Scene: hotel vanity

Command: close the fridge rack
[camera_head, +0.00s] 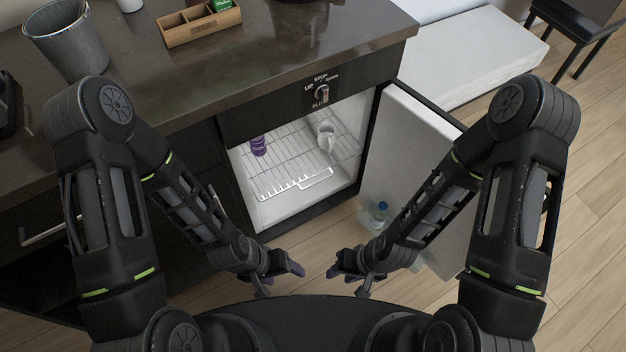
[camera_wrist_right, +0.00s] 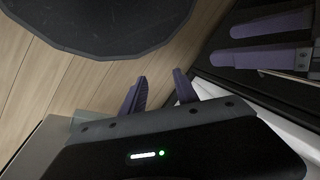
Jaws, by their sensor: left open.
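The fridge rack (camera_head: 283,172) is a silver wire shelf inside the open white fridge below the counter. Its front bar (camera_head: 303,187) faces me; I cannot tell how far out it sits. A purple can (camera_head: 258,146) and a white mug (camera_head: 326,137) stand on it. My left gripper (camera_head: 300,270) is open and empty, in front of and below the fridge opening; it also shows in the right wrist view (camera_wrist_right: 240,40). My right gripper (camera_head: 331,272) is open and empty, to its right and apart from the rack; its purple fingers show in the right wrist view (camera_wrist_right: 160,76).
The fridge door (camera_head: 403,150) stands open to the right, with a bottle (camera_head: 379,214) at its inner side. The dark counter (camera_head: 290,45) overhangs the fridge. A wooden box (camera_head: 198,25) and a grey bin (camera_head: 68,42) stand on it. Floor before the fridge is clear.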

